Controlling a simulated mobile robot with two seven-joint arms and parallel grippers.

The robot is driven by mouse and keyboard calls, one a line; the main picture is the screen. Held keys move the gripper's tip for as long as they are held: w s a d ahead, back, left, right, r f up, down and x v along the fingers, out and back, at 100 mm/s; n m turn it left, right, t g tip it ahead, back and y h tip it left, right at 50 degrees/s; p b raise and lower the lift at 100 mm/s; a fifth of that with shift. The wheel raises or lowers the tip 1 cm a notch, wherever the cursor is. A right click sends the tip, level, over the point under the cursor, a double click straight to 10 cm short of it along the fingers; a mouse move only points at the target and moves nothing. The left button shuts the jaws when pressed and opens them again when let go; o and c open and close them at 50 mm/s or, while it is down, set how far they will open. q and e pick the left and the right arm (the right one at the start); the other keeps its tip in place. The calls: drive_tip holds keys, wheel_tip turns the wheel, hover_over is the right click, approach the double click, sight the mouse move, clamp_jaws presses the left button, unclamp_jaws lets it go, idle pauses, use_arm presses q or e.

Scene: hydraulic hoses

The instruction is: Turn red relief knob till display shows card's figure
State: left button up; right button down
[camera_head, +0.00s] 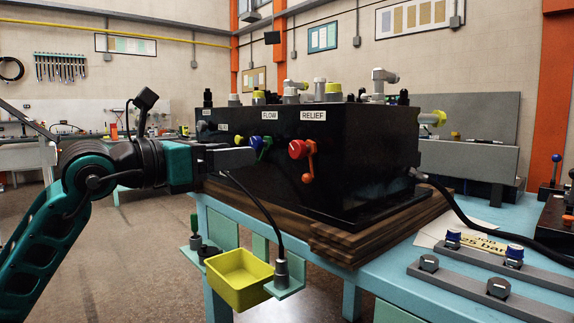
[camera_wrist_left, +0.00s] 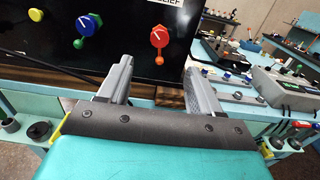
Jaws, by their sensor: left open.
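The red relief knob (camera_head: 299,149) with an orange lever hanging below sits on the front of a black block under a RELIEF label (camera_head: 313,115). It also shows in the left wrist view (camera_wrist_left: 160,37), beyond and roughly between the fingers. My left gripper (camera_head: 250,156) is open and empty, left of the knob and apart from it; its fingers also show in the left wrist view (camera_wrist_left: 158,66). The card (camera_head: 470,243) lies on the bench at right and reads "JOB" and "25 bar", partly covered by a fitting. I cannot make out a display reading. My right gripper is not in view.
A blue knob (camera_head: 257,141) with a green lever sits left of the red one, near my left fingers. A yellow bin (camera_head: 238,278) hangs at the bench's front edge. A black hose (camera_head: 470,215) and grey rails (camera_head: 480,290) with fittings lie on the right.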

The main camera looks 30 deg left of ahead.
sight(294, 148)
use_arm(q)
drive_tip(key=p+x, duration=0.4)
drive_tip(key=x, duration=0.6)
drive_tip(key=shift+w+r, duration=0.1)
drive_tip(key=shift+w, duration=0.25)
drive_tip(key=shift+p+x, duration=0.4)
drive_tip(key=shift+x, duration=0.65)
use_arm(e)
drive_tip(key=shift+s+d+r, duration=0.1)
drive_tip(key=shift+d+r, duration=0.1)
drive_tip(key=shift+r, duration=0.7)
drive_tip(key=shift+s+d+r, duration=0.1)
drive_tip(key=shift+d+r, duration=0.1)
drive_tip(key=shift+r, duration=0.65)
use_arm(q)
drive_tip(key=shift+d, duration=0.1)
drive_tip(key=c, duration=1)
